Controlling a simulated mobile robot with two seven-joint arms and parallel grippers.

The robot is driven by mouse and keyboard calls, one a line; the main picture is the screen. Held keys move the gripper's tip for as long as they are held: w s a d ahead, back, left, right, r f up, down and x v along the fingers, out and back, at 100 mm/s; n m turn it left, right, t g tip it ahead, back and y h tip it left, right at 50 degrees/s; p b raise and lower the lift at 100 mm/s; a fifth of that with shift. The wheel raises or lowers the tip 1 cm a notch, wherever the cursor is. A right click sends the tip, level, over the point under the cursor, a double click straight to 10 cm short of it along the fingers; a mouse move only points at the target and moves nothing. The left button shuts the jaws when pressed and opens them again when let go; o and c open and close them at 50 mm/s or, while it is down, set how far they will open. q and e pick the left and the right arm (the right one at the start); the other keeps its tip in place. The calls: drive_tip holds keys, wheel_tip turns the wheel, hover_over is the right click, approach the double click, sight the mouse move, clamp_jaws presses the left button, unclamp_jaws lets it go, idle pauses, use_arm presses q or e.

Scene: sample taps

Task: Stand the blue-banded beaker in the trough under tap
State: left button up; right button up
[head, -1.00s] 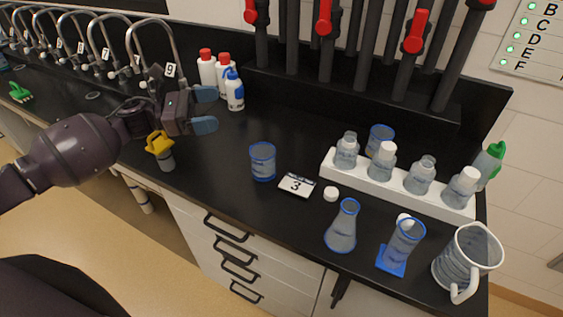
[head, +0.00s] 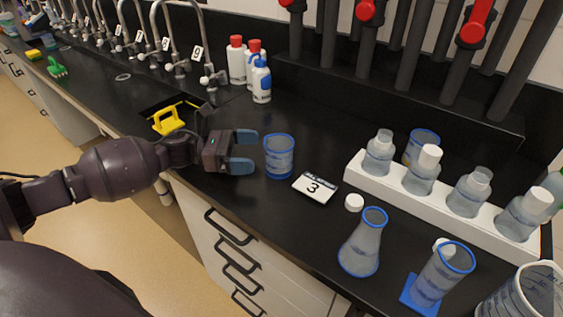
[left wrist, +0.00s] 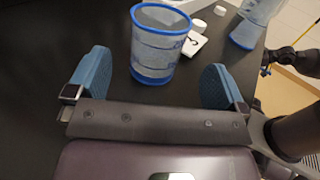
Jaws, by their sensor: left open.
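The clear beaker with blue bands (head: 279,157) stands upright on the black counter. In the left wrist view the beaker (left wrist: 160,48) appears just ahead of the finger gap. My left gripper (head: 246,151) is open, to the left of the beaker, fingers pointing at it; nothing is between them. Its fingertips (left wrist: 156,75) also show in the left wrist view. Numbered grey taps (head: 163,45) line the back left; a dark sunken opening (head: 150,112) lies in front of them. I cannot tell which part is the trough.
A number 3 card (head: 314,188), white cap (head: 354,203), conical flask (head: 363,245) and cylinder (head: 440,275) stand to the right. A white rack (head: 440,207) holds several bottles. White bottles (head: 261,82) stand behind; a yellow-topped item (head: 167,118) is behind my arm.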

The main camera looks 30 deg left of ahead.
sight(279, 157)
use_arm(q)
drive_tip(key=shift+x, duration=3.7)
drive_tip(key=shift+r, duration=0.1)
drive_tip(key=c, duration=1)
